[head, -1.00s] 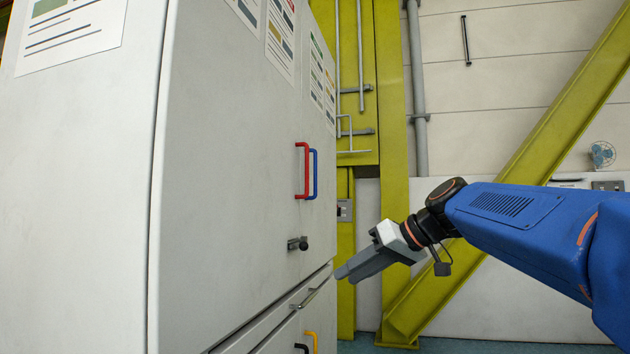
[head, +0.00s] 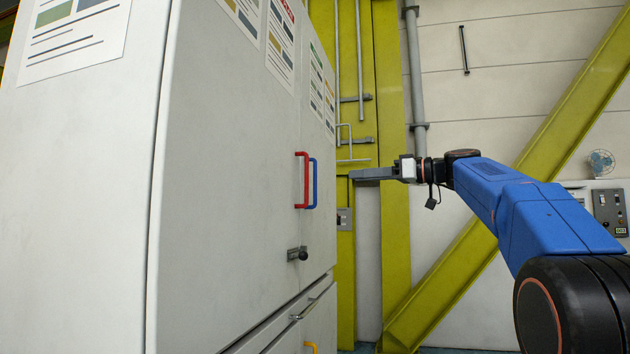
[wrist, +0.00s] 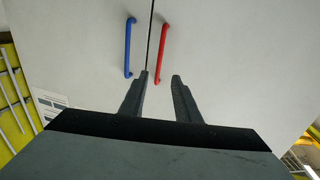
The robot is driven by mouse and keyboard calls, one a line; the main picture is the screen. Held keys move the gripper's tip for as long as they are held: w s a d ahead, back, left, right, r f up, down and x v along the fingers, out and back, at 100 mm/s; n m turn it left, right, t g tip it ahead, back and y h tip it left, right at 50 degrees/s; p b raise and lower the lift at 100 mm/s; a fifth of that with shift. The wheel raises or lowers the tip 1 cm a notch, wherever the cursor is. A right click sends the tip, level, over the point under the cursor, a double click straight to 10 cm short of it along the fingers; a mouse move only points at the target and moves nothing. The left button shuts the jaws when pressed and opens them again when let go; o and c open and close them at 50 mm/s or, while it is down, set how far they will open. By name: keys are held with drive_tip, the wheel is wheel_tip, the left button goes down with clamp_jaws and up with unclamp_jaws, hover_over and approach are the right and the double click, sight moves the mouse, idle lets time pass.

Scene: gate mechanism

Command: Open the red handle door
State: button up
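The red handle (head: 302,180) is a vertical bar on the near door (head: 230,170) of the grey cabinet, close to the seam between two doors. It also shows in the wrist view (wrist: 162,53), upper middle, just right of the seam. The blue handle (head: 314,184) is beside it on the other door, left of the seam in the wrist view (wrist: 129,47). Both doors look shut. My gripper (head: 352,175) is to the right of the handles in the head view, pointing at the cabinet. In the wrist view its fingers (wrist: 161,77) are apart and empty, short of the red handle.
A dark knob latch (head: 298,254) sits below the red handle. Lower drawers have a metal handle (head: 305,309) and a yellow handle (head: 311,346). A yellow-green frame and diagonal beam (head: 520,165) stand behind. Open space lies between my gripper and the cabinet.

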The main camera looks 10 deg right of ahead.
drive_tip(key=x, duration=1.5)
clamp_jaws()
